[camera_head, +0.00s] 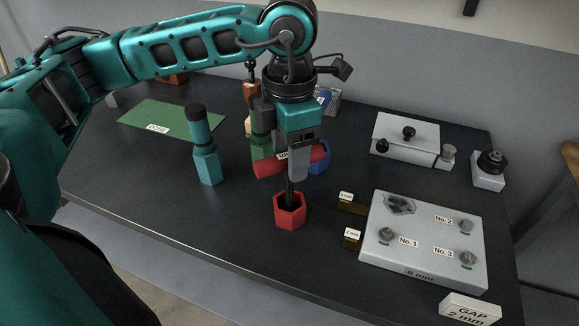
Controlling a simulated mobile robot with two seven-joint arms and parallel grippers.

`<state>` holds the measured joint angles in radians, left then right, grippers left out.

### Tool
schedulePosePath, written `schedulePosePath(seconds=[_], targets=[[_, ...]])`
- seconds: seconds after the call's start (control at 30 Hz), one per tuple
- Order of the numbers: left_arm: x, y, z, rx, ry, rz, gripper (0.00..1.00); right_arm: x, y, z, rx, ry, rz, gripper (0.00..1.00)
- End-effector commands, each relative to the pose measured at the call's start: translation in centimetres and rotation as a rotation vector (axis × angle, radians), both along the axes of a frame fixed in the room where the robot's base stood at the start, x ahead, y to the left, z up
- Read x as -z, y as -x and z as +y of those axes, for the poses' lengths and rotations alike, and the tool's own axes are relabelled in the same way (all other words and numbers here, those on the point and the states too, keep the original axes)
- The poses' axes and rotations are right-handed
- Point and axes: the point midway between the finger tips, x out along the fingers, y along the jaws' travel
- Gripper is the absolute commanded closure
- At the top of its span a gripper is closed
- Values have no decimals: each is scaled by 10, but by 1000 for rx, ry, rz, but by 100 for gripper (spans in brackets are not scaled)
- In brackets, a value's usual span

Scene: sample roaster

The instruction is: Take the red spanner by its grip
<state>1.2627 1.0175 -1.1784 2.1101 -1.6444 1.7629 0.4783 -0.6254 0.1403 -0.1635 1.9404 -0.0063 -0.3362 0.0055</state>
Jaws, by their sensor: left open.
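The red spanner (267,168) has a red crosswise grip with a pale label and a dark shaft. It stands about upright with its shaft in a red hexagonal holder (289,214) on the dark table. My left gripper (298,172) points down at the grip from above, with a grey finger in front of it hiding the grip's middle. It is open. I cannot tell whether the fingers touch the grip. My right gripper is not in view.
A labelled green mat (160,118) lies back left. A pale block with numbered knobs (410,258) sits right. The front-left table is clear.

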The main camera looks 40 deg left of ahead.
Motion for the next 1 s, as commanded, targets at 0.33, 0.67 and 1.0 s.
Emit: schedulePosePath(seconds=[0.33,0.67,1.0], targets=[[25,1,0,2,1,-2,40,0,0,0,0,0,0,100],[25,1,0,2,1,-1,62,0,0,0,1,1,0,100],[24,1,0,2,1,-1,94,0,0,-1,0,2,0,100]])
